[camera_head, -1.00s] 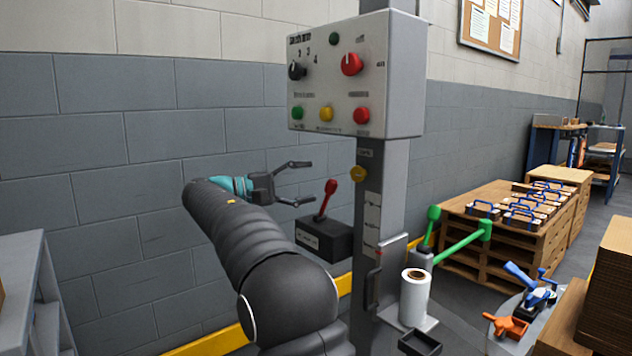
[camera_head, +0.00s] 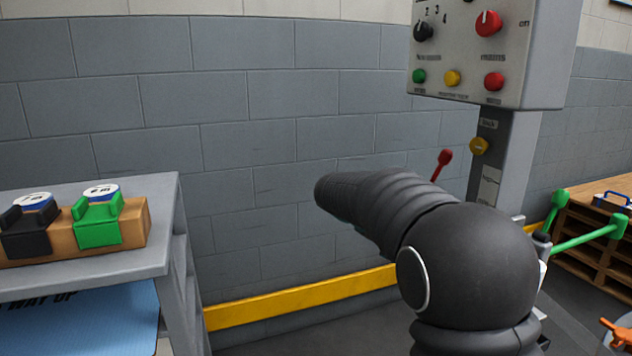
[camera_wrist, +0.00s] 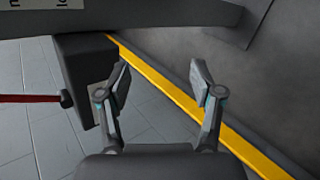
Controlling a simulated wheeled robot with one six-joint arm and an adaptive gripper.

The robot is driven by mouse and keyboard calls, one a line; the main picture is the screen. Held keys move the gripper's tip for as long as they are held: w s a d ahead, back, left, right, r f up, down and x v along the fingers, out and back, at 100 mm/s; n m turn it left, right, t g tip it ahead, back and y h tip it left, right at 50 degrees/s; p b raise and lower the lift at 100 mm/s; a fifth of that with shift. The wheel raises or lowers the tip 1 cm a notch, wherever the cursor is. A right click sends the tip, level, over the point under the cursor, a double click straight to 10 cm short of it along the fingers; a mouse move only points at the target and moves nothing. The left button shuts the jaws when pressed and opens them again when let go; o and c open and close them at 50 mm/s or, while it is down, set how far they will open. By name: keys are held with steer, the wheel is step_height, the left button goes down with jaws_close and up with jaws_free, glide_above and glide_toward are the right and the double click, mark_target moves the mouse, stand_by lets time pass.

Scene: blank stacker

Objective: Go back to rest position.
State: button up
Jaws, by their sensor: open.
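In the head view my dark arm reaches toward the wall and hides the gripper. The red lever's knob (camera_head: 445,157) shows just above my arm there, while its box is hidden behind the arm.
The control panel (camera_head: 465,85) on a grey column stands at right. A grey shelf (camera_head: 120,262) with black and green items is at left. A yellow floor rail (camera_head: 290,300) runs along the wall. Green handles (camera_head: 585,238) and a pallet (camera_head: 590,200) are far right.

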steer(key=s+a+m+t+y+p, duration=0.1)
steer(key=s+a+m+y+p, duration=0.1)
steer(key=s, duration=1.5)
steer(key=s+a+m+t+y+p, duration=0.1)
steer(key=s+m+y, duration=0.3)
steer(key=s, duration=1.3)
steer(key=shift+s+a+t+y+p, duration=0.45)
steer(key=shift+a+y, duration=0.3)
steer(key=shift+y, duration=1.05)
